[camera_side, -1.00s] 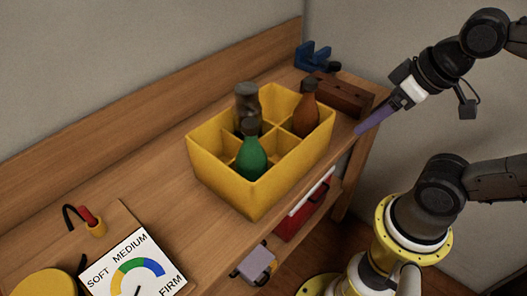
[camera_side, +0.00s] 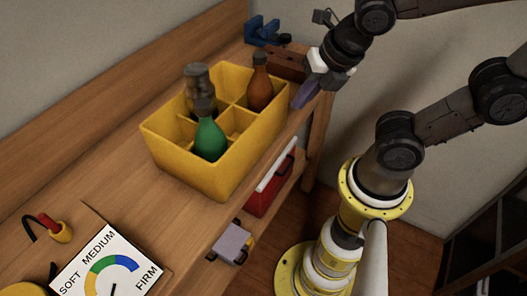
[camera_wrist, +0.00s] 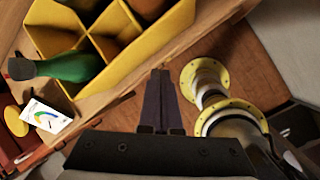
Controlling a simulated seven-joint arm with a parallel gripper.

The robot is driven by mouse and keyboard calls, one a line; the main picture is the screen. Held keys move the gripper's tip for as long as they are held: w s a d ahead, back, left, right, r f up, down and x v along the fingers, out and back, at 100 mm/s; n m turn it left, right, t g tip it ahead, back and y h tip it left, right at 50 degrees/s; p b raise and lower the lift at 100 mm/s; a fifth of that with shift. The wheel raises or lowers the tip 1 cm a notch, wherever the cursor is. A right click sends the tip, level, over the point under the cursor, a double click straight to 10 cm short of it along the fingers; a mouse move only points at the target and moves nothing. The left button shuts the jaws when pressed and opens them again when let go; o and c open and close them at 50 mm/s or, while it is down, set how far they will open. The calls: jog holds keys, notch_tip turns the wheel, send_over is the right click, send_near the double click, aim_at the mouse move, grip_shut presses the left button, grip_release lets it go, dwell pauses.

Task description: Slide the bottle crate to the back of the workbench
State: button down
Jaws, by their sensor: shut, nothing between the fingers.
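The yellow bottle crate (camera_side: 190,167) stands on the wooden workbench (camera_side: 110,225), near its front edge, with bare bench behind it. It holds a green bottle (camera_side: 210,138), a dark grey bottle (camera_side: 196,85) and a brown bottle (camera_side: 260,85) in separate compartments. My gripper (camera_side: 300,97) is shut and empty, its purple fingers just right of the crate's right end; whether they touch it I cannot tell. In the wrist view the shut fingers (camera_wrist: 161,105) show below the crate (camera_wrist: 150,45), with a gap in the picture between them.
A dial board (camera_side: 112,268) marked SOFT, MEDIUM, FIRM lies at the front left. A brown block (camera_side: 285,62) and a blue clamp (camera_side: 262,30) sit beyond the crate. A red box (camera_side: 268,185) is below.

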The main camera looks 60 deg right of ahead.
aim_at(197, 122)
jog(key=s+a+f+n+g, duration=0.1)
jog(key=a+f+n+g, duration=0.1)
jog(key=a+f+n, duration=0.45)
jog(key=w+f, duration=0.1)
jog(key=f, duration=0.1)
jog(key=w+f+n, duration=0.1)
jog(key=w+f, duration=0.1)
jog(key=f, duration=0.1)
jog(key=w+d+f+n, duration=0.1)
jog(key=w+f, duration=0.1)
jog(key=f, duration=0.1)
jog(key=shift+w+a, duration=0.1)
jog(key=shift+w, duration=0.65)
jog(key=w, duration=1.9)
jog(key=shift+w+r, duration=0.2)
jog(key=shift+w, duration=0.05)
